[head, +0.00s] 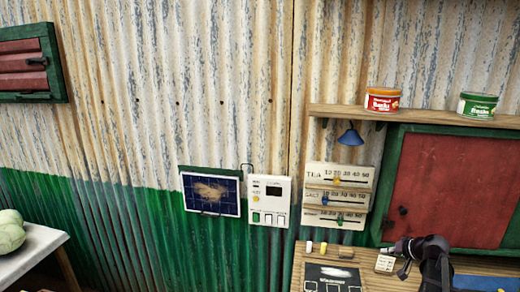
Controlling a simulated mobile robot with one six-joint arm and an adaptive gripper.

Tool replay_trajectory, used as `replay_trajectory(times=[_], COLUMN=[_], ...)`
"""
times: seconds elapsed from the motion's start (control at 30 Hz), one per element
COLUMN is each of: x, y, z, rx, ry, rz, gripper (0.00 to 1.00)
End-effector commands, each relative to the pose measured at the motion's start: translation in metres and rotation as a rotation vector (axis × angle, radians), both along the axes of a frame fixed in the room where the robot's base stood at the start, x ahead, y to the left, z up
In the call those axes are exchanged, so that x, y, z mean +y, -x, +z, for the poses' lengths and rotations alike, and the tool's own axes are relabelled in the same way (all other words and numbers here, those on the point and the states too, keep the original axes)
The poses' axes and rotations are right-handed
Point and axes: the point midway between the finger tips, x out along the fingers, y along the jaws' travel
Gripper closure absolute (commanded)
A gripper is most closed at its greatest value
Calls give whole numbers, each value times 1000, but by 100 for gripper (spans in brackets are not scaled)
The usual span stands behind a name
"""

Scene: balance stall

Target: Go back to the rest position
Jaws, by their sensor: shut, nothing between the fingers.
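My dark arm and gripper (402,258) are at the lower right, above the wooden counter (295,278). The gripper is small in this view and appears shut with nothing held. It is beside a small pale card (385,263) with markings. I cannot tell whether it touches the card.
A red panel in a green frame (440,185) is behind my arm. Slider scales (338,197), a switch box (269,202) and a dark blue panel with a brown smear (211,194) are on the wall. Two tins, red (382,100) and green (477,105), stand on a shelf (340,111).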

Motion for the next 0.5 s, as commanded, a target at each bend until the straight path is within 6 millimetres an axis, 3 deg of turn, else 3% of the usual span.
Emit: replay_trajectory(times=[0.2, 0.5], x=[74, 161], y=[21, 64], z=[-33, -72], rx=[125, 306], ry=[68, 199], rz=[102, 224], gripper=[100, 100])
